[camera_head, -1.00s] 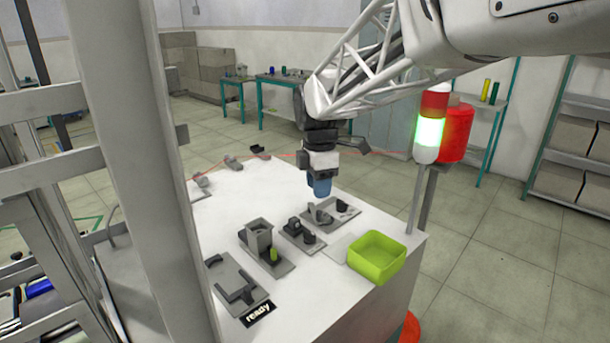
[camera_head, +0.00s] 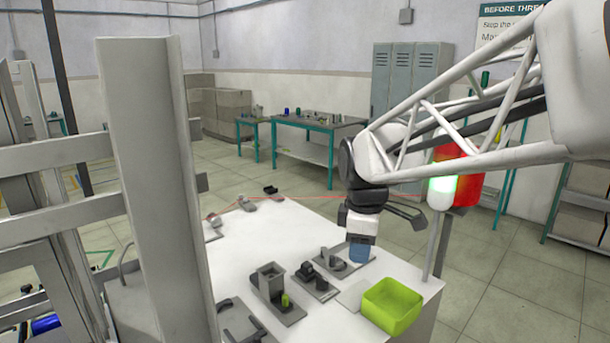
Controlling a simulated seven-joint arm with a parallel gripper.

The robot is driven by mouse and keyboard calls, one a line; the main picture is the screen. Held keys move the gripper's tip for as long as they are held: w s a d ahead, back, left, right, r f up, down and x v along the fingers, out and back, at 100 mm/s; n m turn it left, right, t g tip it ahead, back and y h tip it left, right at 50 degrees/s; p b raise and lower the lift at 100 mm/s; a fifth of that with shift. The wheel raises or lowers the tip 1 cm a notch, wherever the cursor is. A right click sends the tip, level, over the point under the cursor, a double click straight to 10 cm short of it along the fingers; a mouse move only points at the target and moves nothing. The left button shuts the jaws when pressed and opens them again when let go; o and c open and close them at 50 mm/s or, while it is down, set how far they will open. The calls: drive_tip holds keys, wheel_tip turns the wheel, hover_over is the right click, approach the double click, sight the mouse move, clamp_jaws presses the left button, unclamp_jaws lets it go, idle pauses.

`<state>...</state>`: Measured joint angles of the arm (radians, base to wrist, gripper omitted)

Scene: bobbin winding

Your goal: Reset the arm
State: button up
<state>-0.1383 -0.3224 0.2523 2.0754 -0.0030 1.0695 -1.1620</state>
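My gripper (camera_head: 359,252) is at the end of my arm, pointing down over the right part of the white table (camera_head: 285,215). Its blue tip is low, close to the fixture plate (camera_head: 346,264) with dark parts. The picture is too small to show the two fingers apart, so I cannot tell whether they are open, or whether anything is between them.
A lime-green bin (camera_head: 391,305) stands at the table's right corner. Fixtures with a grey block (camera_head: 271,277) and a small green piece (camera_head: 285,300) stand to the left. A signal light (camera_head: 442,190) on a post rises at the right edge. A thin red line crosses the table's back.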

drive_tip(key=s+d+f+m, duration=0.1)
drive_tip(key=s+d+m, duration=0.1)
drive_tip(key=s+m, duration=0.3)
drive_tip(key=s+d+f+m+t, duration=0.1)
drive_tip(key=s+d+f+m, duration=0.1)
drive_tip(key=s+m, duration=0.3)
drive_tip(key=s+d+f+m, duration=0.2)
drive_tip(key=s+m, duration=0.3)
drive_tip(key=s, duration=0.6)
drive_tip(key=shift+s+d+t, duration=0.35)
drive_tip(key=shift+d+t, duration=0.05)
drive_tip(key=shift+d, duration=0.35)
drive_tip(key=shift+c, duration=0.2)
